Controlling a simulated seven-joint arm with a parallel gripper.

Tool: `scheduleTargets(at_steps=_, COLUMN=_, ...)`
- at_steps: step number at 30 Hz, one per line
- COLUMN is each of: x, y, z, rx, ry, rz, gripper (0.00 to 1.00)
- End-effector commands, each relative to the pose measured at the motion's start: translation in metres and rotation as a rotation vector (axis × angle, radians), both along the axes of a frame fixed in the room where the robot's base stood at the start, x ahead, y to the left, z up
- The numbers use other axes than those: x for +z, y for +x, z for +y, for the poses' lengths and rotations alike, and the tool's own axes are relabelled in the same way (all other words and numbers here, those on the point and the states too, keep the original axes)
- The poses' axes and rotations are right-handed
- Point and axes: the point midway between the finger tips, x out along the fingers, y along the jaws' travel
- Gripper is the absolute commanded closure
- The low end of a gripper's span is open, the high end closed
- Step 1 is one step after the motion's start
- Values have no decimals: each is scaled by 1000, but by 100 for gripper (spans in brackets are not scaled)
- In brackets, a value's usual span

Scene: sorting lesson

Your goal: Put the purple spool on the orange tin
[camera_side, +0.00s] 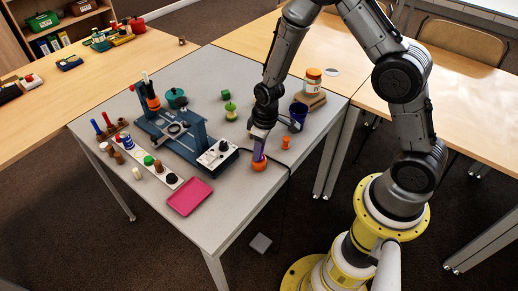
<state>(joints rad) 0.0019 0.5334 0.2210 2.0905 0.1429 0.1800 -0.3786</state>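My gripper (260,147) points down near the front right edge of the grey table. A narrow purple shape, which looks like the purple spool (259,154), is at its tip. The fingers are too small to make out, so I cannot tell whether they grip it. A rounded orange thing, probably the orange tin (259,165), stands on the table directly below the purple shape. The two overlap in this view, and I cannot tell whether they touch.
A small orange piece (286,143) and a dark blue cup (298,113) stand to the right. A white control box (217,156) and a pink tray (190,197) are to the left. The table's front corner is clear.

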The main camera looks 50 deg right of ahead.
Motion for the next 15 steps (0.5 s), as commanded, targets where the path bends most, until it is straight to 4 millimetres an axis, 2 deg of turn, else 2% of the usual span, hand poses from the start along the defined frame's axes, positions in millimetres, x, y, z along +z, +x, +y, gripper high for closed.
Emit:
scheduleTargets(at_steps=1, x=0, y=0, z=0, rx=0, ry=0, rz=0, gripper=62)
scheduleTargets(at_steps=4, x=0, y=0, z=0, rx=0, ry=0, rz=0, gripper=44)
scheduleTargets(at_steps=5, x=0, y=0, z=0, rx=0, ry=0, rz=0, gripper=40)
scheduleTargets(at_steps=15, x=3, y=0, z=0, rx=0, ry=0, rz=-1, gripper=40)
